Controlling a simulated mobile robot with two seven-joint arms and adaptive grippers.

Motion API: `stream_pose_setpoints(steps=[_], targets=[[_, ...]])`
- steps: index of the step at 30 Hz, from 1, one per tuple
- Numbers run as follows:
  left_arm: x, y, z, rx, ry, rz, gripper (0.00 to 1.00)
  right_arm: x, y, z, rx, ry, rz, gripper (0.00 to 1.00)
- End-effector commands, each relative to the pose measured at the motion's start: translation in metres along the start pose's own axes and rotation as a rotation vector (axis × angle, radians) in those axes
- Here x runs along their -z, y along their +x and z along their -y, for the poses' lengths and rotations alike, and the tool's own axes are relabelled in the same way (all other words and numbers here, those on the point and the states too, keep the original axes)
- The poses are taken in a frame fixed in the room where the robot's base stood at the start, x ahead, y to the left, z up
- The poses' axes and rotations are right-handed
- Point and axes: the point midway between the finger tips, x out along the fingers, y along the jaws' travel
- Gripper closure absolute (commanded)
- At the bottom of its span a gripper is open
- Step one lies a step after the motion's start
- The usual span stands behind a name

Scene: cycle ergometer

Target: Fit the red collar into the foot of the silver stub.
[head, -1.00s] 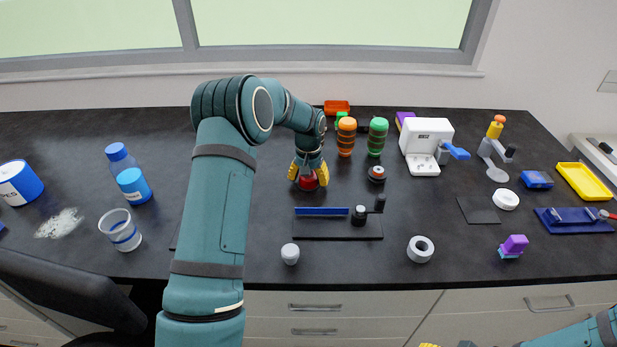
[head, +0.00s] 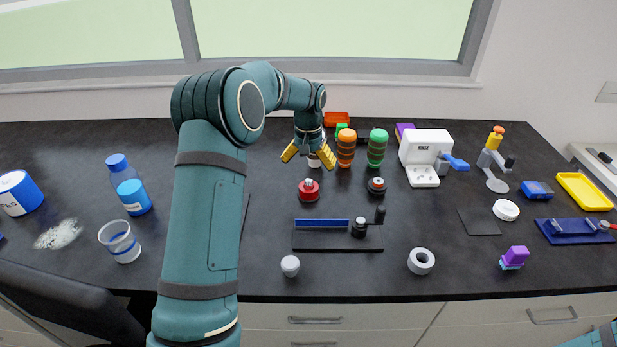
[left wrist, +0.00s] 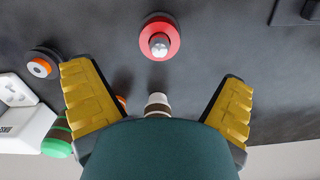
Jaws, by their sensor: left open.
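The red collar (head: 309,191) sits on the dark bench below my left gripper in the head view. In the left wrist view the collar (left wrist: 172,38) is a red ring around a small silver stub (left wrist: 159,45). The stub's tip (head: 308,183) also shows above the red in the head view. I cannot tell how deep the collar sits in the stub's foot. My left gripper (head: 308,154) is open and empty, raised behind the collar and apart from it; its yellow fingers (left wrist: 158,98) are spread wide in the wrist view. My right gripper is out of view.
A dark knob with an orange ring (head: 376,187) stands right of the collar. Orange (head: 346,148) and green (head: 377,149) banded cylinders stand behind. A black fixture with a blue bar (head: 320,224) lies in front. A white-capped object (left wrist: 157,102) shows between my fingers.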

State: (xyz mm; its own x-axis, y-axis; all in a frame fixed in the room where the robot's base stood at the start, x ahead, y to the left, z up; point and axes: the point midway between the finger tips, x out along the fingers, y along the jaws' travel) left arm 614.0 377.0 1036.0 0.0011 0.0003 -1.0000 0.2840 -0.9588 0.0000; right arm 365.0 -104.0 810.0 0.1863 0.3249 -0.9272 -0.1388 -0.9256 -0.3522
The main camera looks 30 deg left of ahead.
Motion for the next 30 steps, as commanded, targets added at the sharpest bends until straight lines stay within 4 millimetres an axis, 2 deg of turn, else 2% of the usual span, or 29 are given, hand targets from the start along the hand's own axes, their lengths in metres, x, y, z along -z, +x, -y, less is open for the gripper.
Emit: stream_pose_setpoints(steps=[3,8,24,27,30], targets=[[0.0,-0.014,0.0,0.0,0.0,-0.001,0.02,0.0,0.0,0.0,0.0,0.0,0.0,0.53],[0.0,-0.022,0.0,0.0,0.0,0.0,0.02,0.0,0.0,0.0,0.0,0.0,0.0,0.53],[0.0,-0.023,0.0,0.0,0.0,0.001,0.02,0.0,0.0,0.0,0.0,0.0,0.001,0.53],[0.0,-0.023,0.0,0.0,0.0,0.001,0.02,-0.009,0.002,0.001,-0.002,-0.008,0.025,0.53],[0.0,-0.023,0.0,0.0,0.0,0.001,0.02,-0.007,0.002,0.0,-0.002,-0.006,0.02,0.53]])
